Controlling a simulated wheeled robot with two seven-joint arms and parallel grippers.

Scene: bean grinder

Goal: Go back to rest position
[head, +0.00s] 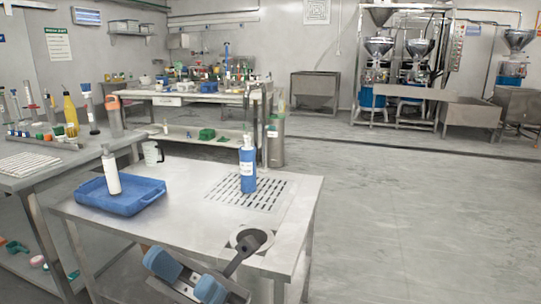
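My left gripper (187,276) is at the bottom of the head view, by the front edge of the steel table (190,190). Its two blue-grey fingertips are apart, with nothing seen between them. A blue bottle with a white top (248,170) stands upright on the slotted part of the table, beyond the gripper and apart from it. A white bottle with a grey top (112,173) stands in a blue tray (150,203) at the left. My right gripper is not in view.
A side table (30,180) with bottles is at left. Floor at right is clear.

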